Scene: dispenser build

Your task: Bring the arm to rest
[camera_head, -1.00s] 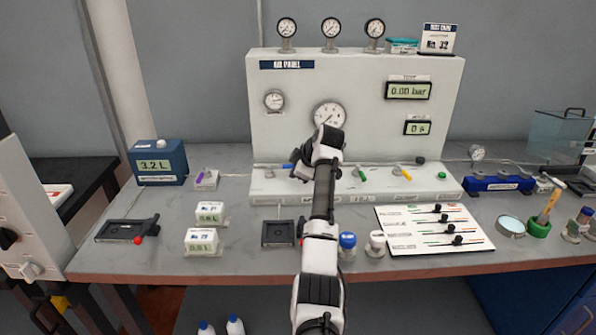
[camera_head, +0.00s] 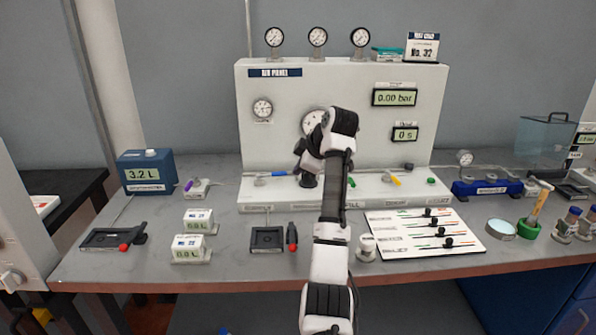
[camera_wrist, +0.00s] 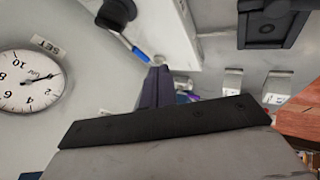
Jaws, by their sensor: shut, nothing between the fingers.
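My arm rises through the middle of the head view, in front of the white air panel (camera_head: 260,140). It bends at the top, and my gripper (camera_head: 300,150) hangs on the left of that bend, in front of the panel by the large dial (camera_head: 313,120), which it partly hides. In the wrist view my gripper's dark fingers (camera_wrist: 155,86) are closed together with nothing held. The large dial (camera_wrist: 30,80) shows at the left there, and a black knob (camera_wrist: 116,12) and a blue handle (camera_wrist: 137,50) lie beyond the fingers.
On the bench stand a blue 3.2 L box (camera_head: 147,172), two small displays (camera_head: 191,248), a black tray (camera_head: 266,239), a white cap (camera_head: 366,248) beside my arm and a slider board (camera_head: 425,232). Valve handles line the panel's base. Bare bench shows at the front left.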

